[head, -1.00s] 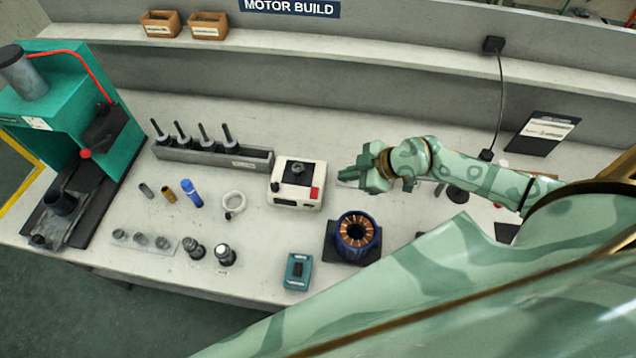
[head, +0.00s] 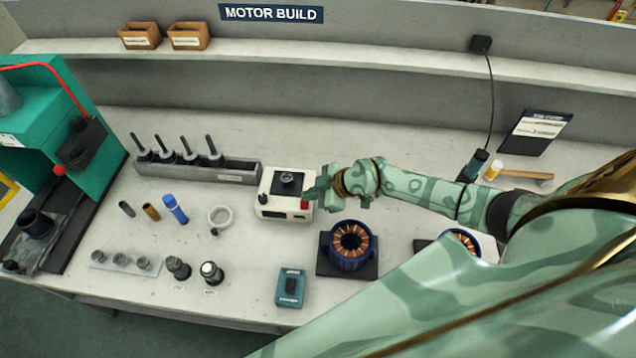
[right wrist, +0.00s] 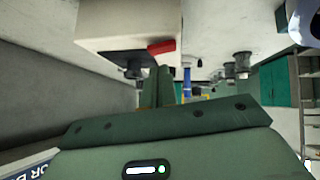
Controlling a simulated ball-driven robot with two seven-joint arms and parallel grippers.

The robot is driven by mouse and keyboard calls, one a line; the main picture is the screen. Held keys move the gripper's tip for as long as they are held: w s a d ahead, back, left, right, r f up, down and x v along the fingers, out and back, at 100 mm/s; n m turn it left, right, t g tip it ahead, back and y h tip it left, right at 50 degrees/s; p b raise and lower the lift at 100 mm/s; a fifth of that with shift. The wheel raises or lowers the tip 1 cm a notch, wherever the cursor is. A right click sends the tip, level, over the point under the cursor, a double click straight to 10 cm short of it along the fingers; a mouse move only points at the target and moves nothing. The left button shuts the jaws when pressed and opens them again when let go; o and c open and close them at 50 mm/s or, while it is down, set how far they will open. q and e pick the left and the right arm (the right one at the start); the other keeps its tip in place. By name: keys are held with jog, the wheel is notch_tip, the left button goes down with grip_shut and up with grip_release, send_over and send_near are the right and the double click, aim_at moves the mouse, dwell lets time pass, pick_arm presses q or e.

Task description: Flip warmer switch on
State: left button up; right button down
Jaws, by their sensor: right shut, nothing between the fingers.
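The warmer (head: 285,204) is a small white box with a dark top plate and a black round part on it, in the middle of the bench. Its red switch (head: 305,204) is on the front right of the box; it also shows in the right wrist view (right wrist: 161,47). Whether the switch is on or off I cannot tell. My right gripper (head: 312,192) is shut and empty, at the right side of the warmer by the switch. In the right wrist view its fingers (right wrist: 163,90) point at the box, just beside the switch; contact is unclear. My left gripper is out of view.
A copper-wound blue stator (head: 350,242) on a dark base stands in front of my right arm. A teal device (head: 291,287) lies near the front edge. A rack of dark pegs (head: 197,170) is left of the warmer. A green press (head: 85,130) is at far left.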

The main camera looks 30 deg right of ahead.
jog(key=shift+w+d+f+b, duration=0.15)
jog(key=shift+f+b, duration=0.15)
jog(key=shift+f, duration=0.5)
